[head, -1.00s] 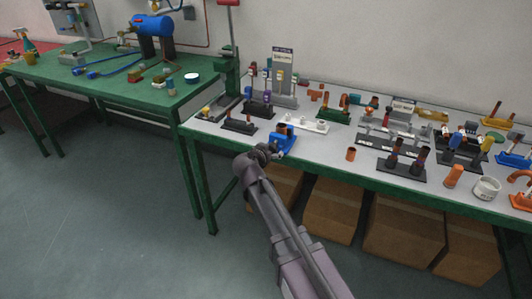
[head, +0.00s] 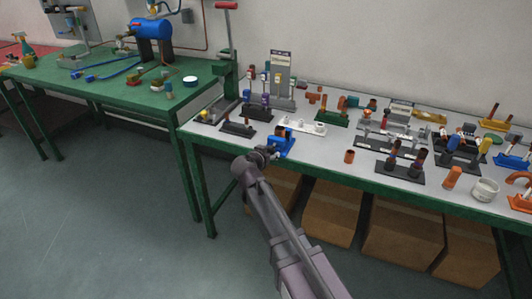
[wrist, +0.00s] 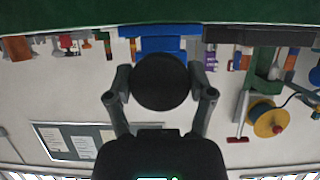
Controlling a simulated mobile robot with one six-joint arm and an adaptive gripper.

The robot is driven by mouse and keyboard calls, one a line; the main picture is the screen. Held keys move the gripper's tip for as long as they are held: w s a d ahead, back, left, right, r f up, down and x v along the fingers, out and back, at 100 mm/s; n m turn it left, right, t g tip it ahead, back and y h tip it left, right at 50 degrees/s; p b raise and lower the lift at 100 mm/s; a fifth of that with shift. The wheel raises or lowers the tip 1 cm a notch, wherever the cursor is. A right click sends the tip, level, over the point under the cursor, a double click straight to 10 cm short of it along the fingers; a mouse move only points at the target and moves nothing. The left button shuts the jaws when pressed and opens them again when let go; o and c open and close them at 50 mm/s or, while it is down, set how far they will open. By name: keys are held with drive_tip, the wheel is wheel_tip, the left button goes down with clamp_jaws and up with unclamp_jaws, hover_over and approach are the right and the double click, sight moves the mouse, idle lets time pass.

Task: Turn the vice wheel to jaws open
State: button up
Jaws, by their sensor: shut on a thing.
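The small blue vice (head: 284,147) stands at the front edge of the grey bench, left of its middle. In the wrist view its blue body (wrist: 160,42) shows behind a dark round wheel (wrist: 160,82). My gripper (head: 266,153) reaches the vice from the front. In the wrist view my gripper (wrist: 160,90) has one finger on each side of the wheel, shut on it. The wheel hides most of the vice, and the gap between the vice jaws cannot be made out. In the head view my gripper hides the wheel.
A dark block with posts (head: 238,128) and a white rack (head: 302,127) stand close to the vice. A copper cup (head: 349,157) stands to the right. Cardboard boxes (head: 330,212) sit under the bench. The floor in front is clear.

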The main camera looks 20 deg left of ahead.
drive_tip(key=shift+a+n, duration=0.1)
drive_tip(key=shift+n, duration=0.2)
drive_tip(key=n+h, duration=0.2)
drive_tip(key=shift+f+n+b, duration=0.1)
drive_tip(key=shift+n+b, duration=0.3)
drive_tip(key=shift+d+n+h+b, duration=0.2)
drive_tip(key=shift+n+h+b, duration=0.4)
drive_tip(key=shift+n+h, duration=0.5)
drive_tip(key=shift+s+n, duration=0.1)
drive_tip(key=shift+n, duration=0.2)
drive_tip(key=o, duration=1.1)
